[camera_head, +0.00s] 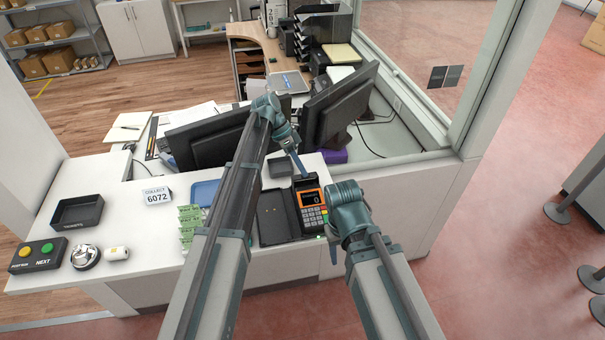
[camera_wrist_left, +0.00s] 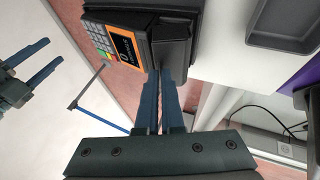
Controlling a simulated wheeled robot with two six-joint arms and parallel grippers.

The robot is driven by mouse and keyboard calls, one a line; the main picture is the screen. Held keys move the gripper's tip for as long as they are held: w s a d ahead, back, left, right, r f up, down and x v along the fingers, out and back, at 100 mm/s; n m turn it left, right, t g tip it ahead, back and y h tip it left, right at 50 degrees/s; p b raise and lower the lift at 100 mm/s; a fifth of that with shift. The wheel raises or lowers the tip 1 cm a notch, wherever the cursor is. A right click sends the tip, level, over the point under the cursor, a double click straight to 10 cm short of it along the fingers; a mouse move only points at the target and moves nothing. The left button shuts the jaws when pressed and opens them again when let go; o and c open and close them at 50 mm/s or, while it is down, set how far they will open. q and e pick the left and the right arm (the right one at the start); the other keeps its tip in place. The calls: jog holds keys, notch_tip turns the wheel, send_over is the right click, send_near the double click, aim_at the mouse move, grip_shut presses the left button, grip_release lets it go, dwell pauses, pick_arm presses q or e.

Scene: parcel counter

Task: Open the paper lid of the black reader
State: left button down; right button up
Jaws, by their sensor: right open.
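The black card reader (camera_head: 312,207) stands near the counter's front edge, with an orange face, a screen and a keypad. Its black paper lid (camera_head: 305,181) is at the far end and looks closed. My left gripper (camera_head: 302,172) reaches down to that end. In the left wrist view the reader (camera_wrist_left: 128,45) is close, and my left fingers (camera_wrist_left: 162,78) are nearly together, their tips at the edge of its black rear part. Whether they touch the lid is unclear. My right gripper, beside the reader, shows two spread, empty fingers in the left wrist view (camera_wrist_left: 38,72).
A black tray (camera_head: 272,217) lies left of the reader, and a small dark tray (camera_head: 280,167) lies behind it. Two monitors (camera_head: 337,105) stand further back.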

pick_arm(q)
jog(key=shift+w+a+g+h+b, duration=0.3)
jog(key=shift+w+g+h+b, duration=0.1)
jog(key=shift+w+g+b, duration=0.5)
jog(key=shift+s+r, duration=0.1)
jog(key=c, duration=1)
grip_release()
jog(key=shift+c, duration=0.2)
